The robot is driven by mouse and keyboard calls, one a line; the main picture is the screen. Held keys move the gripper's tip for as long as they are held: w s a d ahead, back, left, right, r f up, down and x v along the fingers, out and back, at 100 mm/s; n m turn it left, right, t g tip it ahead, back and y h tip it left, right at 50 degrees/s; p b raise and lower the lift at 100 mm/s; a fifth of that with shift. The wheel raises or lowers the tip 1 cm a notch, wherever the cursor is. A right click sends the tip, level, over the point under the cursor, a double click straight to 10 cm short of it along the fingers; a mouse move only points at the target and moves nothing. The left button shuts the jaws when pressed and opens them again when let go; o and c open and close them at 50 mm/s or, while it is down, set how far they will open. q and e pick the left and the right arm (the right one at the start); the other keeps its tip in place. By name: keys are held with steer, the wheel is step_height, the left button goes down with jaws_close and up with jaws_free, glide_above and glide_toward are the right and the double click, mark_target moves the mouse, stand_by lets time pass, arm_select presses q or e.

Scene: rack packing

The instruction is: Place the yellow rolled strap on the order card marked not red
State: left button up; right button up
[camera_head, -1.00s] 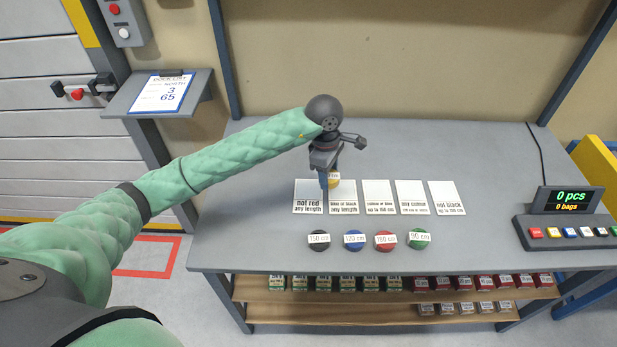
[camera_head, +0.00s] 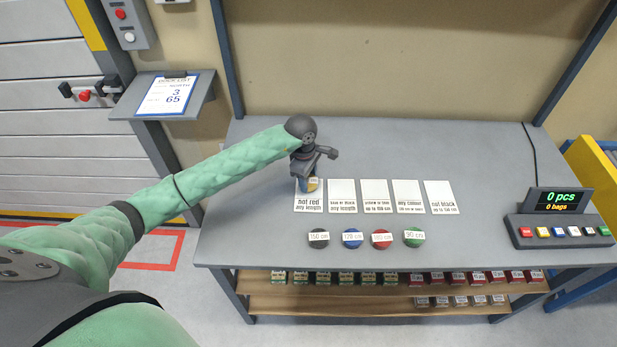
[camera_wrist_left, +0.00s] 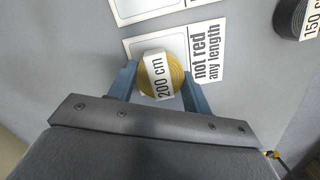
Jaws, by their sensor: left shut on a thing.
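The yellow rolled strap (camera_wrist_left: 160,76), labelled 200 cm, sits between the fingers of my left gripper (camera_wrist_left: 160,88). In the head view the strap (camera_head: 312,184) shows partly behind the left gripper (camera_head: 309,186). The order card marked "not red any length" (camera_wrist_left: 206,42) lies under the strap, which overlaps its blank part. In the head view this card (camera_head: 308,203) is the leftmost in a row. My left gripper is shut on the strap. Whether the strap touches the card I cannot tell. My right gripper is not in view.
Several other order cards (camera_head: 342,195) lie to the right. Black (camera_head: 318,238), blue (camera_head: 352,238), red (camera_head: 382,239) and green (camera_head: 413,236) rolls lie in front of them. A button console (camera_head: 562,232) stands at the right. The back of the table (camera_head: 420,145) is clear.

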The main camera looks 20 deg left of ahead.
arm_select(q)
steer(key=shift+f, duration=0.5)
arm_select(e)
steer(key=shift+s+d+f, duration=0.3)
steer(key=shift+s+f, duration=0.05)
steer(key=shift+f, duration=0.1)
arm_select(q)
steer(key=shift+f, duration=0.15)
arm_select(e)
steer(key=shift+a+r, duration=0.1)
arm_select(q)
steer(key=o, duration=1)
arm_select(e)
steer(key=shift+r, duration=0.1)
arm_select(q)
steer(key=shift+r, duration=0.25)
